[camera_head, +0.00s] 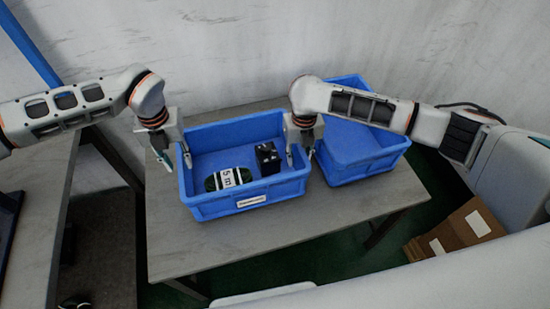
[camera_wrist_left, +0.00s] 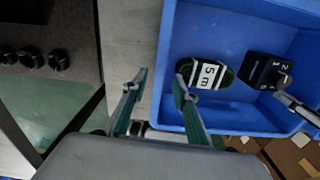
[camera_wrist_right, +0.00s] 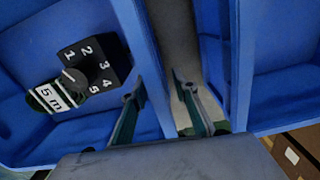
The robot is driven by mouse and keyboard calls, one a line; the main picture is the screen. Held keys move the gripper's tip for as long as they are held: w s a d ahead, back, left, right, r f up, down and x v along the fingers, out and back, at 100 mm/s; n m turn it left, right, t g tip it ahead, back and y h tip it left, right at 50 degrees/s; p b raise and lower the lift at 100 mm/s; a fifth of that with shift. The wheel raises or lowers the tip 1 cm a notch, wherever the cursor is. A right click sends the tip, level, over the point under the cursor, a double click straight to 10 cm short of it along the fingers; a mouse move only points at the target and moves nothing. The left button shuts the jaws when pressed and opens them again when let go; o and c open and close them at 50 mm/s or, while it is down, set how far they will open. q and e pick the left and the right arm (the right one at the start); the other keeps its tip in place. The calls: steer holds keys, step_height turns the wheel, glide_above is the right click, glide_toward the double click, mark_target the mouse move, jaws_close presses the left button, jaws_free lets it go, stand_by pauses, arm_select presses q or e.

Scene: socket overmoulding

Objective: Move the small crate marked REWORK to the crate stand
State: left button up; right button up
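A small blue crate (camera_head: 215,208) stands on a grey table (camera_head: 240,244). Its white front label (camera_head: 251,201) is too small to read. It holds a dark coil with a "5 m" band (camera_wrist_left: 205,74) and a black block with numbers and a knob (camera_wrist_right: 88,66). My left gripper (camera_head: 176,159) is open at the crate's left wall, one finger outside and one inside. My right gripper (camera_head: 300,156) is open at the right wall, one finger on the crate's inner side and one in the gap beyond. I cannot tell whether the fingers touch the walls.
A second blue crate (camera_head: 350,168) stands close on the right, its visible interior empty, with a narrow gap between. Another grey table (camera_head: 35,200) is at the left; I cannot tell which surface is the crate stand. A wall stands behind. Brown cartons (camera_head: 455,235) lie lower right.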

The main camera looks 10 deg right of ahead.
mark_target(300, 148)
step_height(300, 148, up, 7)
steer(key=shift+f, duration=0.1)
stand_by(0.3)
